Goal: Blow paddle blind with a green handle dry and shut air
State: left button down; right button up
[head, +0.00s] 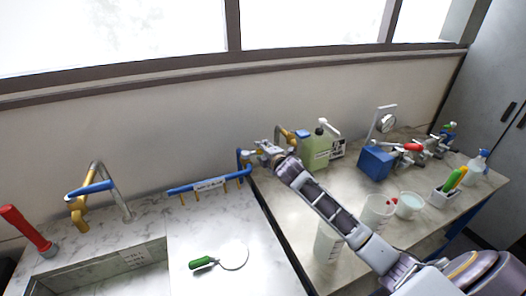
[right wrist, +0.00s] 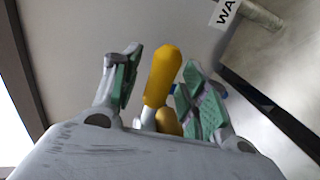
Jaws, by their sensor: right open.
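The paddle blind is a pale round disc (head: 235,256) with a green handle (head: 202,263). It lies flat on the marbled counter in the head view, away from my grippers. My right gripper (head: 262,151) is at the back wall, by a yellow fitting with a blue lever. In the right wrist view my right gripper (right wrist: 157,85) is open, its green-padded fingers on either side of a yellow handle (right wrist: 163,74). Contact with the handle cannot be told. I cannot tell from a label which fitting is the air. My left gripper is not in view.
A blue rail (head: 208,187) with several yellow hooks stands behind the disc. A sink (head: 100,280) and tap (head: 90,188) are at left. The right bench holds a green jerrycan (head: 316,152), a blue block (head: 376,163), beakers (head: 378,211) and a spray bottle (head: 478,167).

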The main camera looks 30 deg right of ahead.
jog(key=shift+c, duration=0.4)
grip_shut()
